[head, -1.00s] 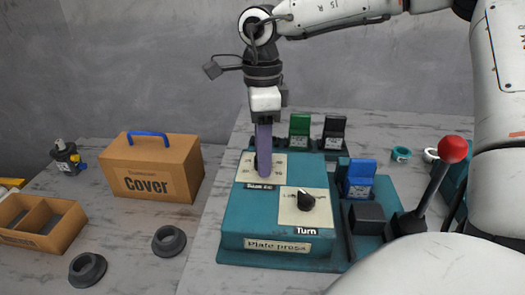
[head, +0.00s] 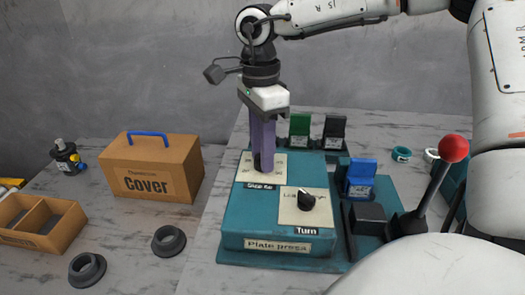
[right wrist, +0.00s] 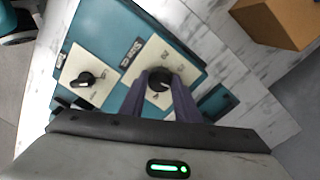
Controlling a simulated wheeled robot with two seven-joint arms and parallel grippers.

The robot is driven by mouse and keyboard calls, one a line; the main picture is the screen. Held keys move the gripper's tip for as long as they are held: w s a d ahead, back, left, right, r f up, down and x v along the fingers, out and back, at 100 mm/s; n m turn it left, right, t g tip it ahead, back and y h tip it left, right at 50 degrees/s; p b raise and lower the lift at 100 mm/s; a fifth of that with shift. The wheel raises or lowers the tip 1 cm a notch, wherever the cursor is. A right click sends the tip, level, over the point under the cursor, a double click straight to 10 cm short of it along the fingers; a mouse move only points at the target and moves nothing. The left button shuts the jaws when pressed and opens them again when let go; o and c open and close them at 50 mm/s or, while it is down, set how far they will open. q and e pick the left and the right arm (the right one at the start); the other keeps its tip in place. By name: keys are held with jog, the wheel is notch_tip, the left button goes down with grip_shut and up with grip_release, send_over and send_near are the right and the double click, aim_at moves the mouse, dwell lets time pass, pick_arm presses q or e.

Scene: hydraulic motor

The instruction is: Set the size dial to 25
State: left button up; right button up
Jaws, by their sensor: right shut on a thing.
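The teal plate press (head: 275,225) stands on the marble table. Its size dial is a round black knob (right wrist: 159,80) on a cream panel (head: 245,170) at the back left of the press top; the numbers around it are too small to read surely. My right gripper (head: 263,168) points down over this panel, its purple fingers shut on the size dial. In the right wrist view the fingers (right wrist: 165,88) lie on either side of the knob. The gripper hides most of the dial in the head view. My left gripper is not in view.
A second black knob (head: 306,201) sits on the front panel labelled Turn. A red-ball lever (head: 453,150) and blue, green and black holders stand right and behind. A cardboard Cover box (head: 152,170), a divided tray (head: 68,222) and two dark rings lie left.

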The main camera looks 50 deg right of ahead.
jog(key=n, duration=0.4)
jog(key=shift+r+n, duration=0.1)
jog(key=shift+n, duration=1.9)
jog(key=o, duration=1)
jog(key=shift+o, duration=0.2)
notch_tip(320, 180, up, 10)
jog(key=p, duration=0.1)
jog(key=shift+w+a+r+p, duration=0.15)
jog(key=shift+w+p, duration=0.1)
jog(key=shift+p, duration=0.05)
